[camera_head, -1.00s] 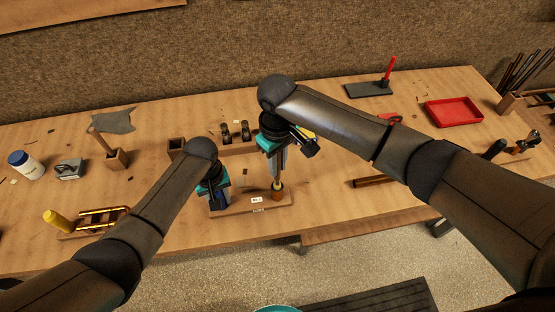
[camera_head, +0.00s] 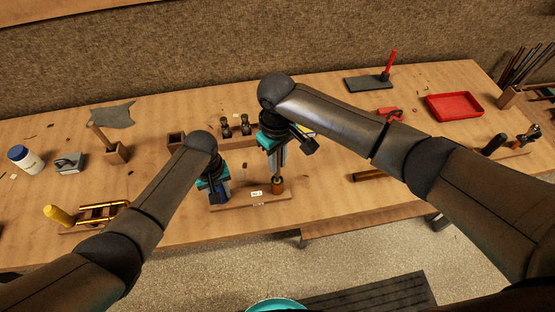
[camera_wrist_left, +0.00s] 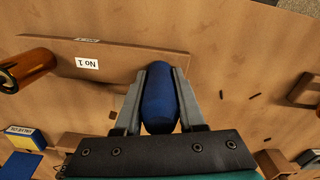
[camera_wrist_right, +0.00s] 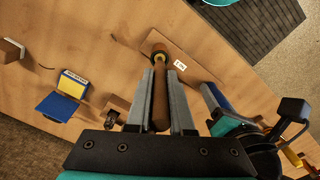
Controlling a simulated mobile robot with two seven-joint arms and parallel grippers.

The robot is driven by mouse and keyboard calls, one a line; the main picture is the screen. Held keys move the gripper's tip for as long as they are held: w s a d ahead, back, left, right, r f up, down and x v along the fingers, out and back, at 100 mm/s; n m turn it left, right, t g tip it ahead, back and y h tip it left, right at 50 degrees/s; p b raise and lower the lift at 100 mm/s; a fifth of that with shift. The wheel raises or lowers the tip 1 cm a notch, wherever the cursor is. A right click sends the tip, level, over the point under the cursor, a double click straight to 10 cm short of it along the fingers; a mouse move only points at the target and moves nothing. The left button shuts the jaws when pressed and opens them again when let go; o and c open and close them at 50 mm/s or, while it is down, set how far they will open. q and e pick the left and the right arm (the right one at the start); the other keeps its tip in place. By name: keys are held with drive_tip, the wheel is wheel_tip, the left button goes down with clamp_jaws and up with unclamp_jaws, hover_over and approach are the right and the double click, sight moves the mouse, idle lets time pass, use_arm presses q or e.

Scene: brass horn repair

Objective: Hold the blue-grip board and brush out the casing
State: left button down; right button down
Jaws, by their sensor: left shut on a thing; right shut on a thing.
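The wooden board (camera_head: 226,206) with a white "No. 1" label lies near the table's front edge; it also shows in the left wrist view (camera_wrist_left: 120,60). My left gripper (camera_head: 215,196) is shut on its upright blue grip (camera_wrist_left: 160,97) at the board's left end. The copper-coloured casing (camera_head: 277,187) stands at the board's right end; it also shows in the left wrist view (camera_wrist_left: 28,70). My right gripper (camera_wrist_right: 160,88) is shut on the brush's brown handle (camera_wrist_right: 160,105), above the casing.
A wooden block with dark valve parts (camera_head: 235,128) stands behind the grippers. A brass part with a yellow handle (camera_head: 100,213) lies left, near a white jar (camera_head: 24,158). A red tray (camera_head: 455,106) is at the right.

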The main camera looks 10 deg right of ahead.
drive_tip(key=shift+r, duration=2.45)
drive_tip(key=shift+f, duration=2.55)
drive_tip(key=shift+r, duration=2.55)
drive_tip(key=shift+f, duration=0.15)
